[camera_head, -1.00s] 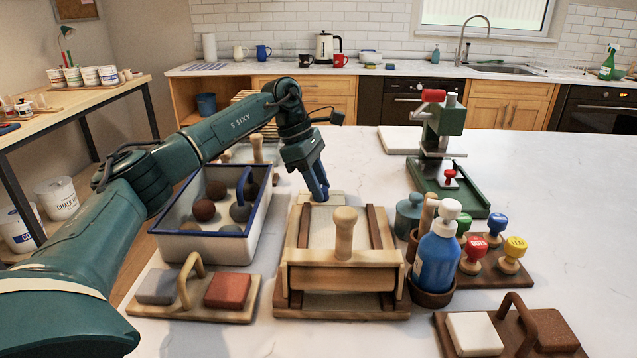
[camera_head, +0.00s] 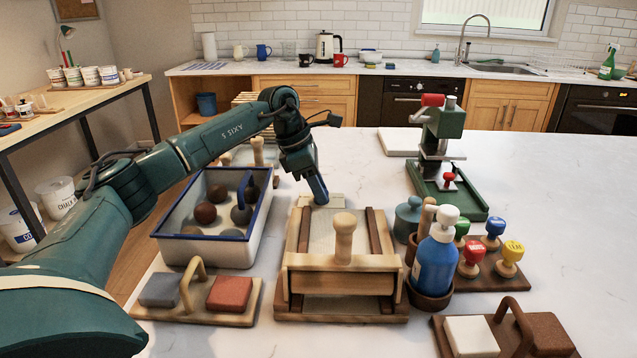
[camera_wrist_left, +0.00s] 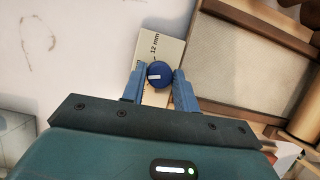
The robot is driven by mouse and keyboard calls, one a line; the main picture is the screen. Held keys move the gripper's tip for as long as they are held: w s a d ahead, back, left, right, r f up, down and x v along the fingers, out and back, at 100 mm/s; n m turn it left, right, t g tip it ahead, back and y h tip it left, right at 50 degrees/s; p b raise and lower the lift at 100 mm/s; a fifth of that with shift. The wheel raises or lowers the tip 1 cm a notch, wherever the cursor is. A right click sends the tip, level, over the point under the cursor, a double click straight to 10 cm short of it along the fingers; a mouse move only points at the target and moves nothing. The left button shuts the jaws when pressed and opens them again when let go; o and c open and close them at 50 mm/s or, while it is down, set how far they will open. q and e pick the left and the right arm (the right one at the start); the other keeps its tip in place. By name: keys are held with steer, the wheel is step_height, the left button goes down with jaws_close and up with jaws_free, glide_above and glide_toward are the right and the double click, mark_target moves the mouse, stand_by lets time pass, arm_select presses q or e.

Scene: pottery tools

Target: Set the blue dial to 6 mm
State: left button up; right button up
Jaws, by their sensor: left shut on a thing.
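The blue dial (camera_wrist_left: 159,74) sits on a pale plate (camera_wrist_left: 172,50) marked "12 mm" above the dial in the left wrist view. A short white mark on the dial points left in that view, not at the "12 mm" label. Another label left of the dial is mostly hidden by a finger. My left gripper (camera_head: 321,198) reaches down to the plate (camera_head: 335,199) behind the wooden slab roller (camera_head: 343,262). Its blue fingers are shut on the dial from both sides. In the head view the dial is hidden by the fingers. My right gripper is not in view.
A blue-rimmed bin (camera_head: 208,246) with several balls stands left of the roller. A blue bottle (camera_head: 436,262), a teal jar (camera_head: 408,218) and several stamps (camera_head: 493,228) stand to the right. A green press (camera_head: 445,170) is behind.

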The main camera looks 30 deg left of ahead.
arm_select(q)
steer(key=n+t+y+p, duration=0.1)
steer(key=n, duration=0.3)
steer(key=shift+s+d, duration=0.1)
steer(key=shift+d+n+t+y, duration=0.15)
steer(key=shift+n+y, duration=0.25)
steer(key=shift+n, duration=0.65)
steer(key=shift+a+n+t+y, duration=0.1)
steer(key=shift+n+t+y, duration=0.25)
steer(key=shift+n, duration=0.7)
steer(key=o, duration=1)
steer(key=shift+c, duration=0.2)
steer(key=shift+r, duration=0.1)
steer(key=v, duration=1.3)
steer(key=shift+d, duration=0.15)
